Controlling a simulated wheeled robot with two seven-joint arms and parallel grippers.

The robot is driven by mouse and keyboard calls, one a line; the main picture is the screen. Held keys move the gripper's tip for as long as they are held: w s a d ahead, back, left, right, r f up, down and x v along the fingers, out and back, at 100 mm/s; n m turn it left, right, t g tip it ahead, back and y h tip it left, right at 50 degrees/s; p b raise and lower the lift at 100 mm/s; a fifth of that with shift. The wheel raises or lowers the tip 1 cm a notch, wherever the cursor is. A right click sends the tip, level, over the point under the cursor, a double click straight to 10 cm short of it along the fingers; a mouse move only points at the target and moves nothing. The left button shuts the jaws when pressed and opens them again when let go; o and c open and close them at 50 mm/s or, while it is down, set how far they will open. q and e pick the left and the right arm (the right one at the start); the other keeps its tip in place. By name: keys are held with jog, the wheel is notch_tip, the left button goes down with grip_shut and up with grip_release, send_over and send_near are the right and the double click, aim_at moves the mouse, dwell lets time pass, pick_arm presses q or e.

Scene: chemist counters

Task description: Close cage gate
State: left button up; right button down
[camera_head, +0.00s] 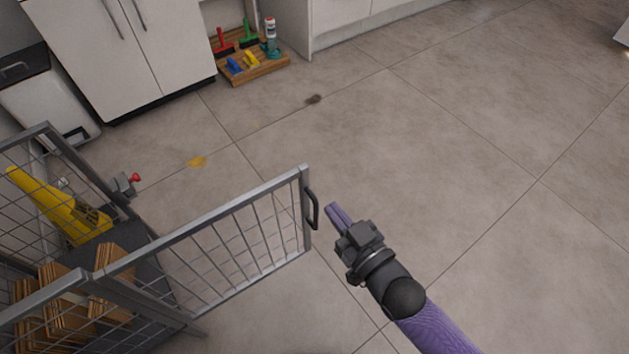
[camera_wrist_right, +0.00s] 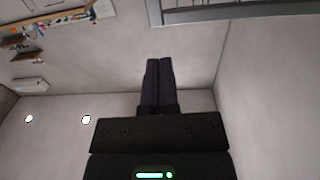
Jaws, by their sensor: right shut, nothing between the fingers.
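The cage gate (camera_head: 222,240) is a grey metal frame with wire mesh, swung open from the cage (camera_head: 48,305) at the lower left in the head view. A dark pull handle (camera_head: 314,209) sits on the gate's free end post. My right gripper (camera_head: 338,213) is just right of the handle, with its purple fingers shut and empty. It appears apart from the handle. In the right wrist view the closed fingers (camera_wrist_right: 159,85) point at plain surfaces with nothing between them. My left gripper is not in view.
Inside the cage are a yellow object (camera_head: 62,207) and stacked wooden pieces (camera_head: 65,300). A latch with a red knob (camera_head: 134,178) is on the cage post. A wooden tray (camera_head: 262,70) with brushes stands by white cabinets (camera_head: 140,50). Floor to the right is clear.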

aim_at(303, 173)
jog(key=b+x, duration=0.3)
jog(key=x, duration=0.4)
jog(key=shift+w+a+f+b, duration=0.15)
jog(key=shift+b, duration=0.15)
jog(key=shift+w+a, duration=0.15)
jog(key=shift+w, duration=0.1)
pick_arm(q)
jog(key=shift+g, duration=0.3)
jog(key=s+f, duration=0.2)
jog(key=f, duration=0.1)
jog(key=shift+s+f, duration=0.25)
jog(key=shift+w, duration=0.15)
